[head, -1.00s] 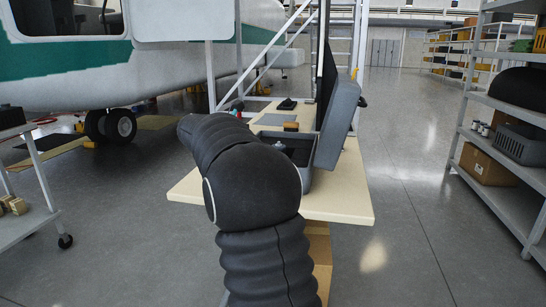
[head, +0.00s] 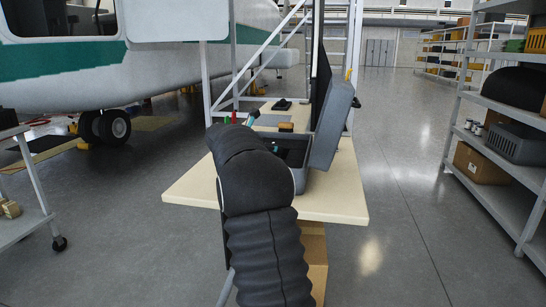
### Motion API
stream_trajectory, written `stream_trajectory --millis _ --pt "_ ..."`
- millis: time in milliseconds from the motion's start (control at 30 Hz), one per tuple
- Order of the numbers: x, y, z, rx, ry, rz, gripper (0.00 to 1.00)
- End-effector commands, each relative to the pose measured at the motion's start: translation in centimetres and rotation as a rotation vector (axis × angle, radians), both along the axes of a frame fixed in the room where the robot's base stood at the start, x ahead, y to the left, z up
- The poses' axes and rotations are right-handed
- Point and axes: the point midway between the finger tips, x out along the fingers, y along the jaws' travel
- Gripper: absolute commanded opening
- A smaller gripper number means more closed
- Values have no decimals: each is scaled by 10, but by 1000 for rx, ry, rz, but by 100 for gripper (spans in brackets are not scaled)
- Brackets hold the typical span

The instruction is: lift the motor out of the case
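A grey case (head: 335,120) stands open on a pale table (head: 185,190), with its lid raised on the right side. Its dark inside (head: 292,148) shows only in part, past my black-sleeved arm. A small teal and dark bit (head: 273,148) shows at the case's left part; I cannot tell what it is. I cannot make out the motor. My gripper is hidden behind my own arm, so its place relative to the motor does not show.
A small brown block (head: 286,127) and a dark item (head: 282,104) are farther back around the case. The floor right of the table is clear.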

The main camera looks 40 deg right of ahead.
Motion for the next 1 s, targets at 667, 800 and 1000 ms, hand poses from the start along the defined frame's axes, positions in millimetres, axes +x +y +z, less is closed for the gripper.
stream_trajectory --millis 667,800,1000 --pt "9 -32 -12 0 0 0 35" --pt "9 -32 -12 0 0 0 0" --pt "9 -32 -10 -1 -1 0 0"
